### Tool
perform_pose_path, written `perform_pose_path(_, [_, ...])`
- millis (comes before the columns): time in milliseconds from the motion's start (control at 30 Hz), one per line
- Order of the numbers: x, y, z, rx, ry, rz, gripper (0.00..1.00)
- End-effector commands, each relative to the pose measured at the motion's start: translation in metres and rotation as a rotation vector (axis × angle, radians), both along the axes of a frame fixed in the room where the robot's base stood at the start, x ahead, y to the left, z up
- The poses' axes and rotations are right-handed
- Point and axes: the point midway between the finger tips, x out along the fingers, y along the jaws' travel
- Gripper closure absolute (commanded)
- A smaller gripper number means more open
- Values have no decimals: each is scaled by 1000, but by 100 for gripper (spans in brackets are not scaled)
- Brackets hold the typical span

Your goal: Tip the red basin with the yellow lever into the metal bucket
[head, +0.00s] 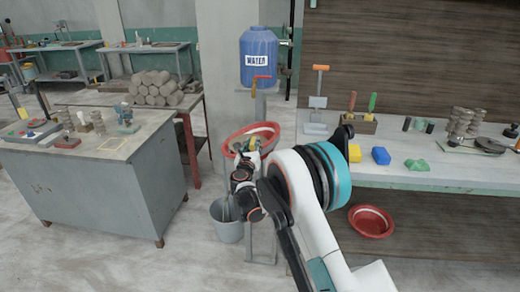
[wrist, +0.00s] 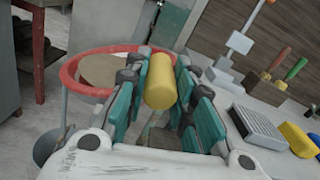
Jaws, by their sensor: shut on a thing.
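The red basin (head: 262,127) sits on a metal stand, its rim slanting up to the right in the head view. In the wrist view the basin's rim (wrist: 72,70) curves around a brownish surface inside. My gripper (wrist: 162,72) is shut on the yellow lever (wrist: 160,85), which lies between its two teal fingers beside the basin. In the head view my gripper (head: 246,155) and arm hide part of the basin and most of the lever. The metal bucket (head: 229,231) stands on the floor below and left of the basin; its edge (wrist: 45,150) shows in the wrist view.
A blue water tank (head: 259,58) stands behind the basin. A workbench (head: 462,179) with tools and coloured blocks runs along the right, with another red bowl (head: 371,221) below it. A grey cabinet table (head: 100,195) is at the left. Floor is clear between that table and the bucket.

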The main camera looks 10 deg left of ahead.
Motion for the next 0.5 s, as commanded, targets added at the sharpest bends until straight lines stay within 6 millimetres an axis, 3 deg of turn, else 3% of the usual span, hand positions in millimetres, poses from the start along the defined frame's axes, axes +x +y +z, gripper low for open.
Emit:
perform_pose_path(200, [1,17,5,-18,0,2,100])
perform_pose_path(500, [1,25,7,-16,0,1,100])
